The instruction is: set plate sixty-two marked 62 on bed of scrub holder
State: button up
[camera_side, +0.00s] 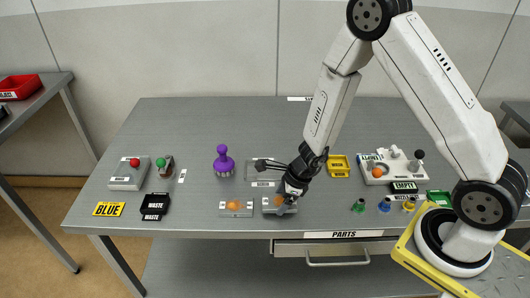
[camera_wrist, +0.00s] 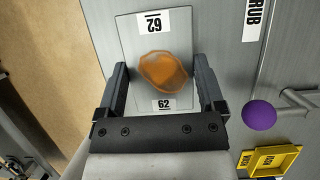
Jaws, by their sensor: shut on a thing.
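Plate sixty-two (camera_wrist: 125,35) is a grey plate with an orange-brown patch and two 62 labels. My gripper (camera_wrist: 162,88) is shut on it, one finger at each long side, in the wrist view. In the side view my gripper (camera_side: 286,194) is near the table's front edge, with the plate (camera_side: 270,209) just under it. I cannot tell whether the plate is lifted. A grey holder (camera_side: 253,166) with a black lever lies just behind, partly hidden by my gripper. A label ending in RUB (camera_wrist: 252,20) shows beside the plate in the wrist view.
A similar plate with an orange patch (camera_side: 236,208) lies close left. A purple knobbed tool (camera_side: 223,162) stands further back left. A yellow tray (camera_side: 339,166) and small coloured pieces are to the right. A purple ball (camera_wrist: 259,114) and metal rod show in the wrist view.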

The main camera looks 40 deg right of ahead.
jog(key=shift+r, duration=4.3)
jog(key=d+r, duration=0.3)
jog(key=d, duration=0.3)
jog(key=shift+d+r, duration=0.25)
jog(key=shift+r, duration=0.05)
send_over(268, 173)
notch_tip(268, 173, down, 8)
jog(key=shift+w+f, duration=0.1)
jog(key=shift+f, duration=0.1)
jog(key=shift+w+d+f, duration=0.1)
jog(key=shift+w+f, duration=0.35)
jog(key=shift+f, duration=0.05)
